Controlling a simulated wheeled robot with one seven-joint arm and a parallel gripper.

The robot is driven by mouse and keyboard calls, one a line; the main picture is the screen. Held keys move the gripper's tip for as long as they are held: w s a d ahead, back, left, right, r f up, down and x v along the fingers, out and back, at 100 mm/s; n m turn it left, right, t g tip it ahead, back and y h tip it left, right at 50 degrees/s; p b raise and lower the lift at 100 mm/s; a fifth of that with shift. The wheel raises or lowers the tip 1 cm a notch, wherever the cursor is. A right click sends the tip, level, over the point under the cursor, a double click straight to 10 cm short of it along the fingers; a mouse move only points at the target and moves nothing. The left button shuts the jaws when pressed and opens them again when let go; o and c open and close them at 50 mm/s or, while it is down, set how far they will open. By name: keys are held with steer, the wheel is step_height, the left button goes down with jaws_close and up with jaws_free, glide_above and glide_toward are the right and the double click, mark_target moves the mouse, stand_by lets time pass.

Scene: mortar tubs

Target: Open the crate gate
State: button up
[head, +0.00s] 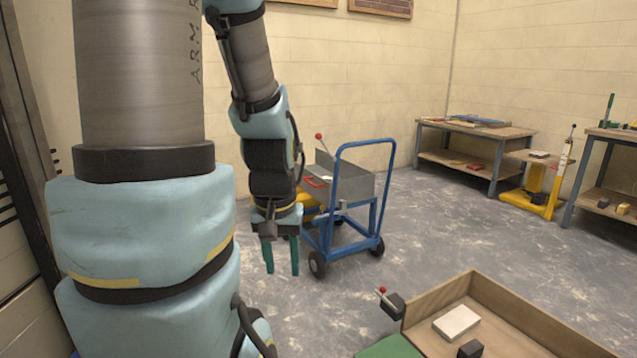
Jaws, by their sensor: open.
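A brown wooden crate (470,279) stands at the lower right, cut off by the bottom edge. A white block (456,323) and a dark block (471,349) lie in it. At its left corner is a black box (392,306) with a red-knobbed lever (382,291). A green surface (391,348) shows below that box; I cannot tell whether it is the crate's gate. No gate is clearly visible. My gripper (281,268) points down with its green fingers apart, open and empty. In the picture it is left of the crate and apart from it.
A blue cart (370,194) with a grey tub (353,186) stands just behind my gripper. A workbench (463,128), a yellow lift (541,195) and another bench (603,150) stand at the back right. The grey floor between cart and crate is clear.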

step_height(320, 180, up, 15)
steer(key=p, duration=1.2)
steer(key=shift+f, duration=0.1)
